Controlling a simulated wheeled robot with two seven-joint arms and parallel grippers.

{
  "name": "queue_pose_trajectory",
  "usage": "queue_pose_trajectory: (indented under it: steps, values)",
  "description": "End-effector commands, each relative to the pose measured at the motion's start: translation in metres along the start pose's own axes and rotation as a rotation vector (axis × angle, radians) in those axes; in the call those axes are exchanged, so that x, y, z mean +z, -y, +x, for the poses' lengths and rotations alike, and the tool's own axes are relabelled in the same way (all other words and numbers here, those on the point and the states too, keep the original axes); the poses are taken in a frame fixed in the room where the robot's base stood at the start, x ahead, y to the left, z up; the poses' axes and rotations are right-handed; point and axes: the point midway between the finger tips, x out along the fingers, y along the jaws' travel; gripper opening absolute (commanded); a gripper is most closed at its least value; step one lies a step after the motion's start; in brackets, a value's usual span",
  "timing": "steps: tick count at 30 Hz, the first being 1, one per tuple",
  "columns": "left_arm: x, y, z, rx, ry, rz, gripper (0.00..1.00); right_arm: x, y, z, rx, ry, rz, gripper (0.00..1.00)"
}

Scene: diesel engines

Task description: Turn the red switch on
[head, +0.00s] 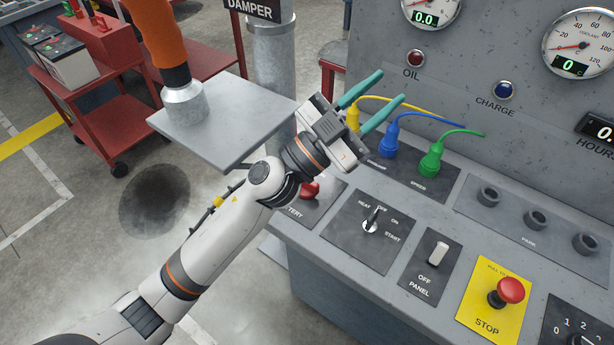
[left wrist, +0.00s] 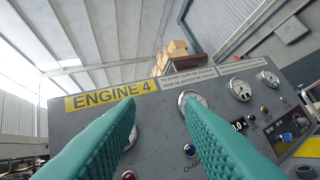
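The red switch (head: 309,190) is a red knob on a dark plate lettered "...TERY" at the left end of the sloped console. My left arm hides part of it and its plate. My left gripper (head: 391,87) is above and beyond the switch, over the back of the console, apart from it. Its teal fingers are spread and empty, pointing to the upper right. In the left wrist view the open fingers (left wrist: 159,103) face the upright gauge panel with the "ENGINE 4" label (left wrist: 112,95); the red switch does not show there. My right gripper is in neither view.
Yellow, blue (head: 389,140) and green (head: 432,160) plugs with cables stand close below my left fingers. A key switch (head: 371,222), a panel rocker (head: 437,252) and a red STOP button (head: 510,290) line the console front. A grey plate (head: 225,120) and red cart (head: 105,115) are left.

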Motion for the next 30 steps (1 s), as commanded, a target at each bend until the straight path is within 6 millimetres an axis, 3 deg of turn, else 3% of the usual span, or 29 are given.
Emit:
queue_pose_trajectory:
  steps: [1, 4, 6, 9, 11, 15, 18, 21, 25, 30]
  values:
    - [0.005, 0.026, 0.016, -0.18, 0.036, 0.037, 0.35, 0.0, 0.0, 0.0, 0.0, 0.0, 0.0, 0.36]
    - [-0.003, 0.08, 0.023, -0.562, 0.019, 0.088, 0.35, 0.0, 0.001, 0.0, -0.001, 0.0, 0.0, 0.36]
    - [-0.023, 0.106, 0.013, -0.824, -0.071, 0.129, 0.35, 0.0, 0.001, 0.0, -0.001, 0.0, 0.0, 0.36]
    - [-0.063, 0.114, -0.018, -1.157, -0.313, 0.197, 0.35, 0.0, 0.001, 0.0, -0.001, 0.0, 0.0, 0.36]
    - [-0.087, 0.099, -0.04, -1.311, -0.514, 0.241, 0.35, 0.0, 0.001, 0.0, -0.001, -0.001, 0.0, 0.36]
    - [-0.119, 0.03, -0.085, -1.491, -1.027, 0.332, 0.35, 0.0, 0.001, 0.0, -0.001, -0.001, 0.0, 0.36]
    - [-0.121, -0.018, -0.104, -1.5, -1.322, 0.375, 0.35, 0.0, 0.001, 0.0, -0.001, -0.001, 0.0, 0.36]
    - [-0.117, -0.047, -0.115, -1.48, -1.501, 0.395, 0.35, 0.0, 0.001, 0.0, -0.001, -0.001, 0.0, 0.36]
    - [-0.117, -0.058, -0.122, -1.468, -1.578, 0.399, 0.35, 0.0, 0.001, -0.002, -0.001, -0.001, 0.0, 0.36]
    - [-0.135, -0.049, -0.135, -1.471, -1.576, 0.395, 0.35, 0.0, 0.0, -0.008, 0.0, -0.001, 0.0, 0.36]
